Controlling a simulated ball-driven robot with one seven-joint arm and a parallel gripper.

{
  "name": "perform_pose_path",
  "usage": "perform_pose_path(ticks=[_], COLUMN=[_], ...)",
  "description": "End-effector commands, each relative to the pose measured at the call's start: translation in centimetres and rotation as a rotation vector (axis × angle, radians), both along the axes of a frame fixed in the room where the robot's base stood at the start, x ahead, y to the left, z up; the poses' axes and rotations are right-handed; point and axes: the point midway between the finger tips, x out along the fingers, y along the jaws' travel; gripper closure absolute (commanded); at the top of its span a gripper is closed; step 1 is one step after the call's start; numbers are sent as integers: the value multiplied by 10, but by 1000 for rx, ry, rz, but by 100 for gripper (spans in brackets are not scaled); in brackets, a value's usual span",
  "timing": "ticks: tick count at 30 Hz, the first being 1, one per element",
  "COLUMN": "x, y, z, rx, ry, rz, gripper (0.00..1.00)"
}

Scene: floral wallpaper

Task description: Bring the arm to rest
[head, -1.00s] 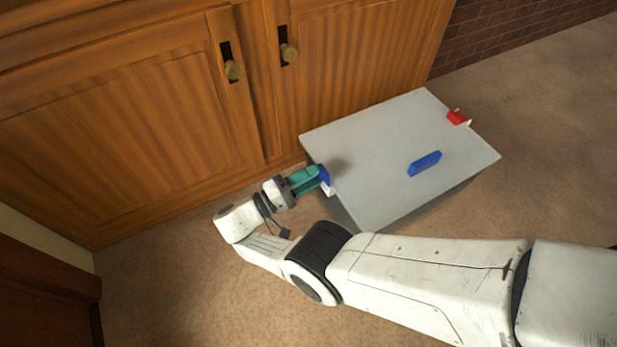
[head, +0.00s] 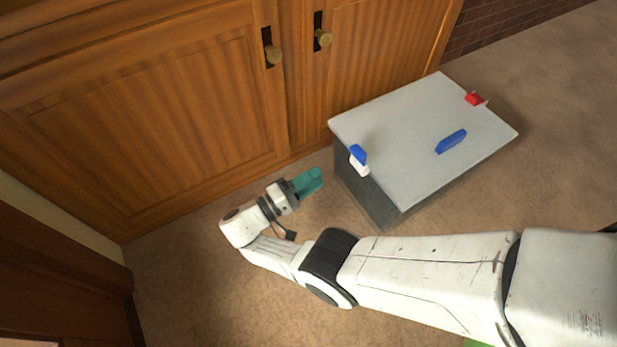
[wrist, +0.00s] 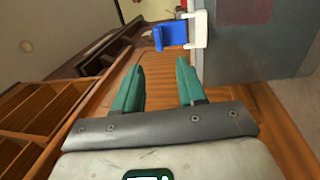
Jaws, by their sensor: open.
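My gripper (head: 312,181) has teal fingers and is open and empty. In the head view it is held left of the grey box, apart from it. In the wrist view the two fingers (wrist: 160,85) stand apart with nothing between them. The grey box (head: 405,125) stands on the carpet with a blue handle (head: 451,141) on its lid. A blue and white latch (head: 358,158) sits at its near left edge, and the latch shows ahead of the fingers in the wrist view (wrist: 172,36). A red latch (head: 474,98) is at the far right edge.
A wooden cabinet (head: 150,120) with two knobs stands behind the gripper and box. A brick wall (head: 500,22) is at the back right. Carpet (head: 200,290) is free at the lower left, and dark wooden furniture (head: 60,290) stands at the far left.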

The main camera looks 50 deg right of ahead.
Motion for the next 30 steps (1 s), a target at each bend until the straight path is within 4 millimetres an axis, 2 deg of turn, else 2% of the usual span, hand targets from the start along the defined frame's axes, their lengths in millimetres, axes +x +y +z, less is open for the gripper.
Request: perform_pose_path(ticks=[20, 23, 30], x=[-2, -13, -65], y=[-1, -7, -28], z=[-1, -7, -35], rx=[7, 58, 352], ry=[-1, -10, -54], rz=[-5, -40, -180], gripper=[60, 60, 60])
